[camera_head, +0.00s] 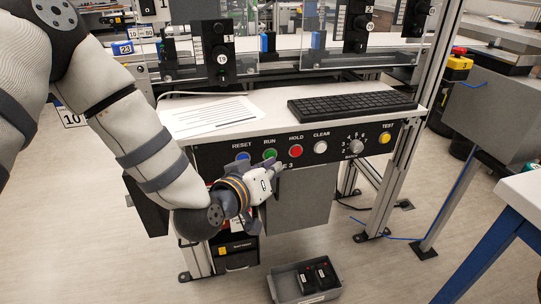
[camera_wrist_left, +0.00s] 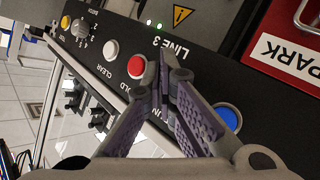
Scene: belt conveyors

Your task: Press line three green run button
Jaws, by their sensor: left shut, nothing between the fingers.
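The green RUN button (camera_head: 269,154) sits on the black line 3 panel (camera_head: 220,151), between the blue RESET button (camera_head: 243,156) and the red HOLD button (camera_head: 295,151). My left gripper (camera_head: 277,168) is shut and empty, in front of the panel just below the RUN and HOLD buttons in the head view. In the left wrist view, the shut fingertips (camera_wrist_left: 163,58) overlap the panel between the red button (camera_wrist_left: 137,66) and the blue button (camera_wrist_left: 228,117). The green button is hidden there behind the fingers. I cannot tell whether the tips touch the panel. My right gripper is out of view.
The white CLEAR button (camera_head: 320,147), a selector knob (camera_head: 355,146) and the yellow TEST button (camera_head: 385,137) are farther right on the panel. A keyboard (camera_head: 350,104) and a paper sheet (camera_head: 208,116) lie on the shelf above. A grey bin (camera_head: 284,286) stands on the floor below.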

